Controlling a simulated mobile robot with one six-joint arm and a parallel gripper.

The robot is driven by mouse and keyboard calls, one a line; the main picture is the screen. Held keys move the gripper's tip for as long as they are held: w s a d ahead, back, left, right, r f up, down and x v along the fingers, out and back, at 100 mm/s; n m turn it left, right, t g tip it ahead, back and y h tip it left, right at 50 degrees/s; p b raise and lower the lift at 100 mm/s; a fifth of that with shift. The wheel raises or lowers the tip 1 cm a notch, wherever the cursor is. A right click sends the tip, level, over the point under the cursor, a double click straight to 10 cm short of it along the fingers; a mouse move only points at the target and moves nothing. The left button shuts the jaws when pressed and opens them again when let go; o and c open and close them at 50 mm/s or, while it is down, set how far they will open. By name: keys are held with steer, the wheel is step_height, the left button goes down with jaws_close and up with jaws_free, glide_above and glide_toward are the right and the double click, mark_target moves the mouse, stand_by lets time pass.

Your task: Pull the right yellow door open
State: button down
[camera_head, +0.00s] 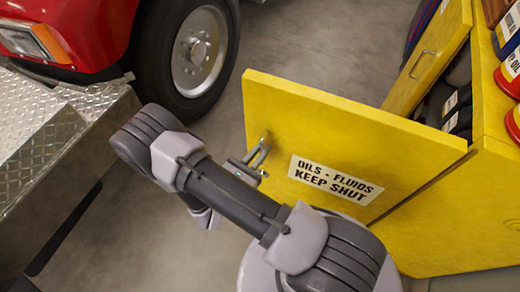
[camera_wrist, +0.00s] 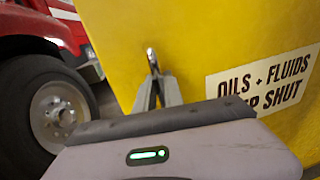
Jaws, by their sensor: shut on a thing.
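The right yellow door (camera_head: 345,140) carries a label reading "OILS - FLUIDS KEEP SHUT" and stands swung out from the cabinet, with shelf contents visible past its upper edge. It fills much of the wrist view (camera_wrist: 230,45). Its metal handle (camera_head: 264,146) is near the door's free left edge; the tip of the handle also shows in the wrist view (camera_wrist: 151,57). My gripper (camera_head: 257,160) is at this handle, its two fingers (camera_wrist: 155,88) closed around it. My arm hides part of the door's lower left area.
The yellow cabinet (camera_head: 460,225) holds bottles and red-capped containers (camera_head: 510,75) at right. Another yellow panel with a handle (camera_head: 425,60) stands beyond. A red vehicle's wheel (camera_head: 197,50) and a diamond-plate step (camera_head: 60,130) are at left. Grey floor (camera_head: 310,40) lies open between.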

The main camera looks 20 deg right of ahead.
stand_by(0.3)
steer(key=c, duration=1.5)
jaws_free()
steer(key=shift+o, duration=0.2)
steer(key=shift+s+a, duration=0.1)
